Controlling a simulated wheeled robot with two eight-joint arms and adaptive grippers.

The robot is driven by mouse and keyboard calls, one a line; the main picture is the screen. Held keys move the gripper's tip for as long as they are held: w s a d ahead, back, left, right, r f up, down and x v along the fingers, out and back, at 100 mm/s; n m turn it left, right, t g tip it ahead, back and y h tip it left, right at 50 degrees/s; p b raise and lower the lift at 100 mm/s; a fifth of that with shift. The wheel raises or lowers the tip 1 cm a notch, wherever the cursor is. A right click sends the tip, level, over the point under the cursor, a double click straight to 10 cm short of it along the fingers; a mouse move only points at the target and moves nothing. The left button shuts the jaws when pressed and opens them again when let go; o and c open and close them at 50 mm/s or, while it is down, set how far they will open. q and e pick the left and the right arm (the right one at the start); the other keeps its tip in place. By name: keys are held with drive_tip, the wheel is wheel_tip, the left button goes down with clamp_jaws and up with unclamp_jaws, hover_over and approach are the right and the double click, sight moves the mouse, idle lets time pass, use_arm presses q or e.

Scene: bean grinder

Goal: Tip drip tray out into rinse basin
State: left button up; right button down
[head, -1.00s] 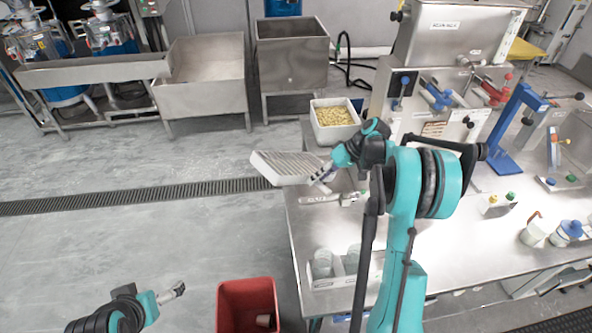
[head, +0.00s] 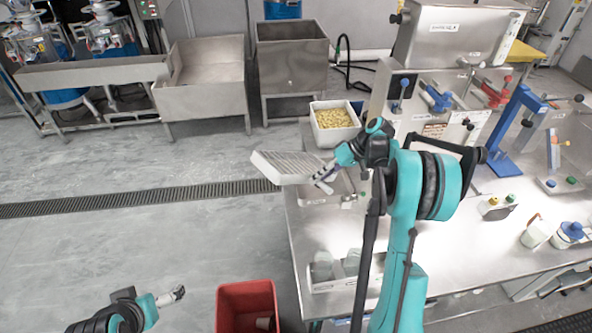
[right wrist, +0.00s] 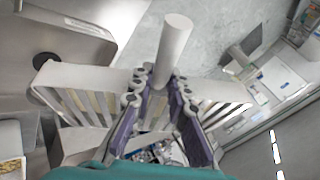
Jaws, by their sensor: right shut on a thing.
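The drip tray (head: 280,168) is a pale, shallow tray with a slotted top. It is held tilted in the air off the left edge of the steel table. My right gripper (head: 324,182) is shut on it from the table side. The right wrist view shows the slotted tray (right wrist: 75,100) on both sides of the fingers, with a pale round bar (right wrist: 173,45) between them. In that view a steel basin with a dark round hole (right wrist: 47,62) lies at upper left. My left gripper (head: 177,294) is low at left, away from everything; its jaws are too small to read.
A white bin of yellowish pieces (head: 334,118) stands at the table's back left corner. Steel tubs (head: 203,85) stand behind. A red bin (head: 247,300) is on the floor in front. Clear containers (head: 335,268) sit in a white holder on the table (head: 440,265).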

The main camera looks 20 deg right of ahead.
idle(0.4)
drive_tip(key=shift+f+y+b, duration=0.15)
drive_tip(key=shift+y+b, duration=0.35)
drive_tip(key=shift+b, duration=0.2)
drive_tip(key=shift+y, duration=0.3)
drive_tip(key=shift+r, duration=0.2)
drive_tip(key=shift+w+d+r, duration=0.1)
drive_tip(key=shift+d+r, duration=0.3)
drive_tip(key=shift+r, duration=0.1)
drive_tip(key=shift+a+p, duration=0.15)
drive_tip(key=shift+p, duration=0.15)
